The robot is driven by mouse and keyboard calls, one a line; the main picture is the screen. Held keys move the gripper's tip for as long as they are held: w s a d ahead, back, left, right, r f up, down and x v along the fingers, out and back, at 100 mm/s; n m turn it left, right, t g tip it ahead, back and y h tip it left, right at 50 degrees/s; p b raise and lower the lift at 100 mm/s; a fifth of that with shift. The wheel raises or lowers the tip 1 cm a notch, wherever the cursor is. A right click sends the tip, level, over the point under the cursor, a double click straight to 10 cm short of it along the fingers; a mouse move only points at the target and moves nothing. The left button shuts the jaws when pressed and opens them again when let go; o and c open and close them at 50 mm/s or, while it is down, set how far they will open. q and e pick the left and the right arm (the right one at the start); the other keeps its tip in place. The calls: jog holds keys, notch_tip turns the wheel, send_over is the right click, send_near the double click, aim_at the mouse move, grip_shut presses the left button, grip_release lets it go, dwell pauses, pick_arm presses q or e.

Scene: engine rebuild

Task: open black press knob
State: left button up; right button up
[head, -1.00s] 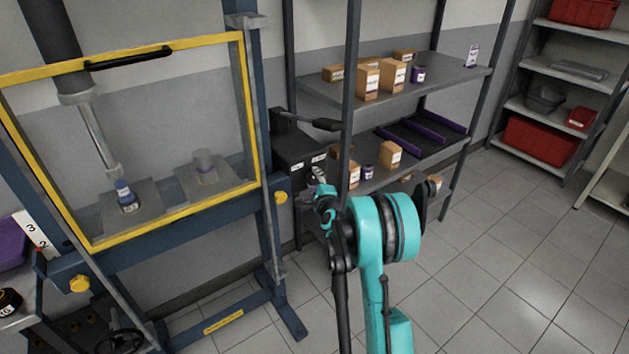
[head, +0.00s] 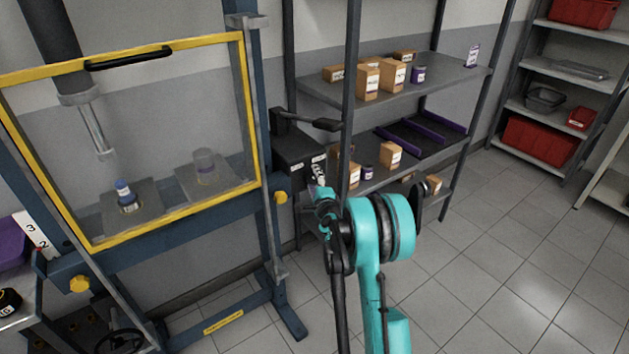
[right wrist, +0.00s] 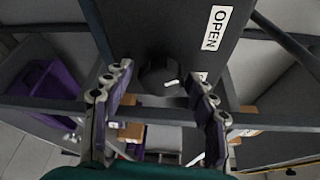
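The black press knob (right wrist: 158,76) is a dark round knob with a white mark, on the dark face of the control box (head: 296,148). It shows in the right wrist view, just below the white OPEN label (right wrist: 214,27). My right gripper (right wrist: 160,88) is open, with one finger on each side of the knob and a visible gap to it. In the head view my right gripper (head: 319,182) is at the front of the box and its arm hides the knob. My left gripper is in neither view.
The press with its yellow-framed guard (head: 165,45) stands left of the box; its ram rod (head: 96,130) hangs above a blue-capped part (head: 125,194). A black lever (head: 315,122) sticks out above the box. A shelf (head: 440,82) with boxes stands close behind my right arm.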

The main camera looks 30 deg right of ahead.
jog(key=f+v, duration=0.1)
jog(key=v, duration=1.1)
jog(key=shift+r, duration=0.45)
jog(key=s+a+r+n+g+y, duration=0.2)
jog(key=s+a+r+n+y, duration=0.1)
jog(key=a+n, duration=0.5)
jog(key=s+a+r+n+g+y, duration=0.1)
jog(key=s+a+r+n+y, duration=0.25)
jog(key=a, duration=0.65)
jog(key=s+a+f+n+g, duration=0.2)
jog(key=s+n, duration=0.4)
jog(key=s, duration=0.4)
jog(key=s+a+f+n+g+h, duration=0.1)
jog(key=s+a+f+n+g, duration=0.2)
jog(key=s+n, duration=0.3)
jog(key=s+g, duration=0.1)
jog(key=s, duration=0.3)
jog(key=shift+s+a, duration=0.35)
jog(key=shift+s, duration=0.05)
